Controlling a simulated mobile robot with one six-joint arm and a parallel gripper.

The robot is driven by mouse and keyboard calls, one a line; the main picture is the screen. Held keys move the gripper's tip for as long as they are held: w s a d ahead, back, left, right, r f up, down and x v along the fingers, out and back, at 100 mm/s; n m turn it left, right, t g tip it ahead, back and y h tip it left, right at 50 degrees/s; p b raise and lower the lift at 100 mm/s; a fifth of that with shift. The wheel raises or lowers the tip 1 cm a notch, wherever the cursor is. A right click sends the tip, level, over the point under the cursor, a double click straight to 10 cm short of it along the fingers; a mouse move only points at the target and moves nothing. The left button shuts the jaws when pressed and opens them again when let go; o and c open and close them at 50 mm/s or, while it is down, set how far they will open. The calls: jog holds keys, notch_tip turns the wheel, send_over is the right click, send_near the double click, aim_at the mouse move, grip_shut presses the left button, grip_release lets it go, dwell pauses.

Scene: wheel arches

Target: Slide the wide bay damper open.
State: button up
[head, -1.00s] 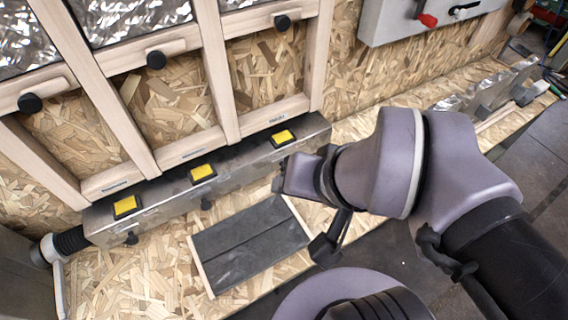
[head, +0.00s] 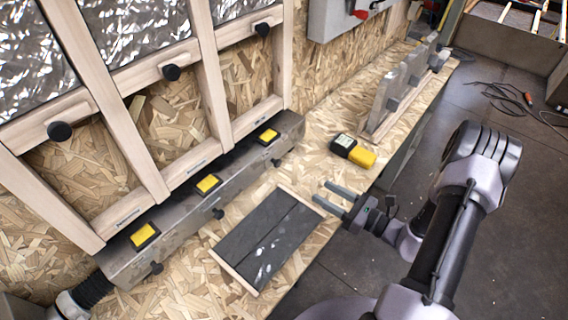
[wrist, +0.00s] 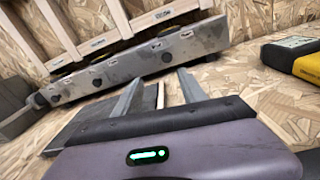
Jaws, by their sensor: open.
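A grey metal duct (head: 190,215) runs along the foot of a wooden frame. On its top are three yellow-and-black pieces, near (head: 145,235), middle (head: 208,184) and far (head: 268,135), each with a small dark knob below on the front face. The frame's bays have wooden sliding bars with black knobs, left (head: 59,131), middle (head: 171,72) and right (head: 262,29). The left bay looks widest, but perspective makes this unsure; the small labels are unreadable. My gripper (head: 320,192) is open and empty over the bench, right of the duct and apart from it. The wrist view shows the duct (wrist: 135,62) ahead.
A dark slatted panel with wooden edges (head: 262,245) lies on the chipboard bench before the duct. A yellow-and-black device (head: 352,150) stands beyond my gripper. Upright grey plates (head: 395,90) are farther back. A grey box (head: 335,15) hangs on the wall.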

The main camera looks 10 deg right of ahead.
aim_at(279, 164)
jog(key=shift+w+f+m+t+h, duration=0.4)
jog(key=shift+w+f+h, duration=0.1)
jog(key=shift+f, duration=0.2)
jog(key=b+x, duration=0.3)
jog(key=x, duration=1.2)
jog(key=shift+a+b, duration=0.1)
jog(key=shift+b, duration=0.25)
jog(key=shift+w+a, duration=0.3)
jog(key=shift+w, duration=0.15)
jog(key=shift+c, duration=0.2)
grip_shut()
